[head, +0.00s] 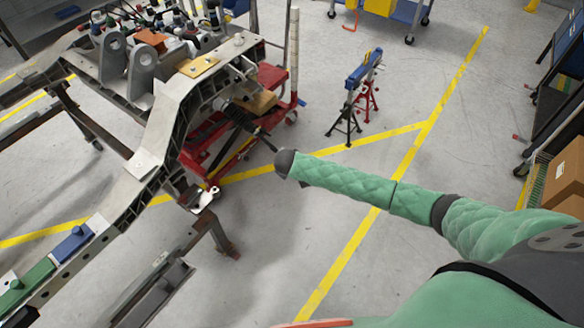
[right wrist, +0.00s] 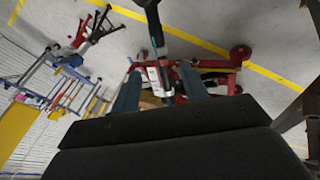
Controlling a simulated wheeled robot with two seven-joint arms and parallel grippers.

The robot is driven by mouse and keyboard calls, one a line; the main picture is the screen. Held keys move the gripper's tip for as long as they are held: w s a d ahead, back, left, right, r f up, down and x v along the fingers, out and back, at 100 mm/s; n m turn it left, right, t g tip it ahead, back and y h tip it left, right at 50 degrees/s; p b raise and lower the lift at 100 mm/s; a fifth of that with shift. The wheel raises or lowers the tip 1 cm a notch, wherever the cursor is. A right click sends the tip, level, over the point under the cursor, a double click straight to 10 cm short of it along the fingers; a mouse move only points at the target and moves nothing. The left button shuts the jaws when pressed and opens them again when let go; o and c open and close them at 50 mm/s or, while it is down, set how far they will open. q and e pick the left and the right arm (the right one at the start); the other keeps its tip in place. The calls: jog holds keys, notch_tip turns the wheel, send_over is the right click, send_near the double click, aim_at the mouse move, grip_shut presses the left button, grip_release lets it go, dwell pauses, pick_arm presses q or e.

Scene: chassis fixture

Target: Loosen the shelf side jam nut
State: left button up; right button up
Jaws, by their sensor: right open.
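The pale metal chassis frame (head: 165,125) fills the left of the head view. My right arm comes in from the right, with its dark gripper (head: 264,136) near the frame's right side, by a dark rod-like part (head: 238,113). In the right wrist view my two fingers (right wrist: 158,88) stand apart, open. A dark rod (right wrist: 153,22) with a small green band comes down from the top, its lower end seen between the fingers. I cannot tell whether it touches them. I cannot make out the jam nut. My left gripper is not in view.
A red wheeled cart (head: 215,155) stands under the frame. A red and black stand (head: 360,95) with a blue top is behind. Cardboard boxes (head: 566,175) and a rack are at the right. The grey floor with yellow lines is clear between them.

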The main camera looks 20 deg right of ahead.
jog(key=shift+p+x, duration=1)
jog(key=shift+x, duration=2.85)
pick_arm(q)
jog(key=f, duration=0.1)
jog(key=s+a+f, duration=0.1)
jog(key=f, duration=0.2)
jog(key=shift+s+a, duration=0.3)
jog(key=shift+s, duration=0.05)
pick_arm(e)
jog(key=shift+w+a+r, duration=0.1)
